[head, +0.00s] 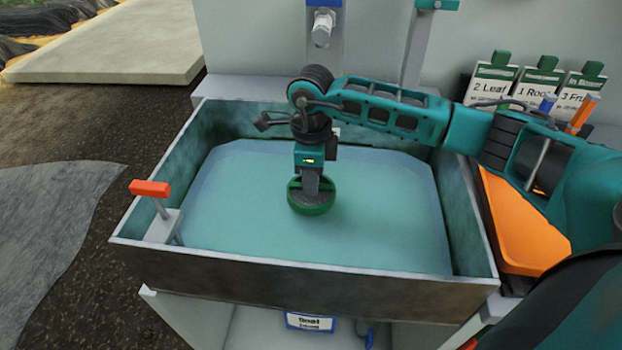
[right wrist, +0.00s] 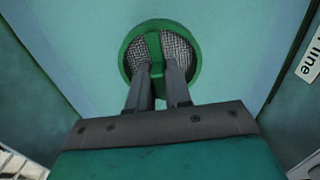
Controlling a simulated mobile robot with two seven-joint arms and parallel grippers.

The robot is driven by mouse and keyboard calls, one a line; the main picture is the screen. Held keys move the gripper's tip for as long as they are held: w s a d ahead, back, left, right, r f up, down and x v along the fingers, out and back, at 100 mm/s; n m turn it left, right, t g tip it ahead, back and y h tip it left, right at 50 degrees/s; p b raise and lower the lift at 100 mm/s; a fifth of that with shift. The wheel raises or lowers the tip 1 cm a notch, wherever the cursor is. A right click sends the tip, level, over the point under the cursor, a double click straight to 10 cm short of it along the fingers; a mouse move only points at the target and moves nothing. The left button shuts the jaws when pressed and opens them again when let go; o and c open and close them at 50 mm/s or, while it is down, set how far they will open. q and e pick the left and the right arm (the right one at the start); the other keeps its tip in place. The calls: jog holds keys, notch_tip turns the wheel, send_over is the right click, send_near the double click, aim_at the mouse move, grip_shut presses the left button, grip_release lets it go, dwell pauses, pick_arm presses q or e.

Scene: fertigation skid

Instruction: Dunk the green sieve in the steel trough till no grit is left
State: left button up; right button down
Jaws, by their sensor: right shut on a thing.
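The green sieve (head: 311,207) is a round green ring with a grey mesh and a bar across it. My right gripper (head: 311,186) is shut on its bar from above, over the middle of the steel trough (head: 310,277). The trough holds blue-green water. The sieve is at or close above the water; I cannot tell whether it touches. In the right wrist view the sieve (right wrist: 183,52) sits between the fingertips (right wrist: 160,72), and its mesh looks grey and speckled; I cannot tell grit from mesh. My left gripper does not show.
A red-handled lever (head: 150,188) stands at the trough's left wall. A blue-and-silver fitting (head: 322,28) hangs behind the trough. Open water surrounds the sieve.

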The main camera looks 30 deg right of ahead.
jog(key=shift+r+p, duration=0.45)
jog(key=shift+r, duration=0.45)
jog(key=shift+r+p, duration=1.15)
jog(key=shift+r, duration=0.55)
notch_tip(320, 180, up, 2)
jog(key=shift+p, duration=0.7)
pick_arm(q)
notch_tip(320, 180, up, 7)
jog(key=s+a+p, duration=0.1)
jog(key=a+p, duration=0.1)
jog(key=p, duration=0.2)
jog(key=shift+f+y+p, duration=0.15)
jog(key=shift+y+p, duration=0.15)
pick_arm(e)
notch_tip(320, 180, up, 7)
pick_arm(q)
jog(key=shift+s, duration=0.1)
